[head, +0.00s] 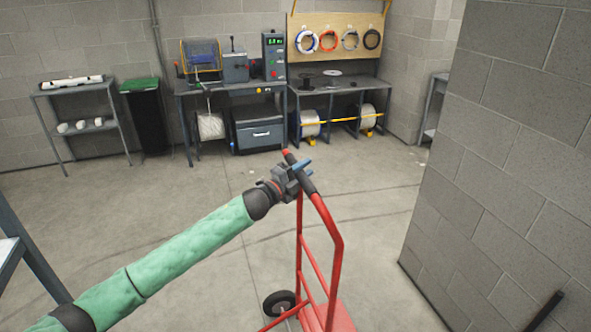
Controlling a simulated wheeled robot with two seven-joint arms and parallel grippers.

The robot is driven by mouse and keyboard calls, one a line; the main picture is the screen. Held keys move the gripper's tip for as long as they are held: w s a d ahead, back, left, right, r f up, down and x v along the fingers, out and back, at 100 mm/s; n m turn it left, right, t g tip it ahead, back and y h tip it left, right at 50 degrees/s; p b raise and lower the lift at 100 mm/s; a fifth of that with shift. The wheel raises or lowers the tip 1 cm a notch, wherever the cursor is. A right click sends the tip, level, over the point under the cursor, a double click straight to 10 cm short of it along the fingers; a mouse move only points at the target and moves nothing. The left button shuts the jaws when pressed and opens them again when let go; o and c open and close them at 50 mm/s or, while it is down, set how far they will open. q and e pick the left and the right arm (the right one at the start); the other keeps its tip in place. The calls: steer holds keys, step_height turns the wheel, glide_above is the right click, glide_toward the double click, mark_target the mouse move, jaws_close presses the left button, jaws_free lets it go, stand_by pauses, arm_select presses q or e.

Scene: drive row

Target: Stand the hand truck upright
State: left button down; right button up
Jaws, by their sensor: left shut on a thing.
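The red hand truck (336,255) stands in front of me, low and right of the picture's middle. Its frame looks near upright, but I cannot tell its exact tilt. A black wheel (279,304) shows at its lower left, and its bottom is cut off by the picture's edge. My left gripper (297,173), on the green-sleeved arm, is shut on the truck's dark top handle (303,181). My right gripper is not in view.
A block wall (500,170) rises close on the right. At the back stand a workbench with machines (222,90), a bench with cable reels (340,88), a dark bin (146,120) and a shelf (75,92). The floor (130,195) between is largely clear.

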arm_select(q)
steer(key=shift+d+r, duration=0.2)
steer(key=shift+d, duration=0.2)
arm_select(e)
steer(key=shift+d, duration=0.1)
arm_select(q)
steer(key=c, duration=1.1)
jaws_free()
steer(key=shift+s+f, duration=0.1)
steer(key=shift+f, duration=0.05)
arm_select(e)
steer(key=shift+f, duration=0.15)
arm_select(q)
steer(key=b+v, duration=0.3)
steer(key=v, duration=0.5)
steer(key=shift+w+a, duration=0.2)
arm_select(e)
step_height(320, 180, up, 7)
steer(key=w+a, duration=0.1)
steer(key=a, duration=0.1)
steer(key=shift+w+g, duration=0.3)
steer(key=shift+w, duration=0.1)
arm_select(q)
steer(key=shift+w, duration=0.1)
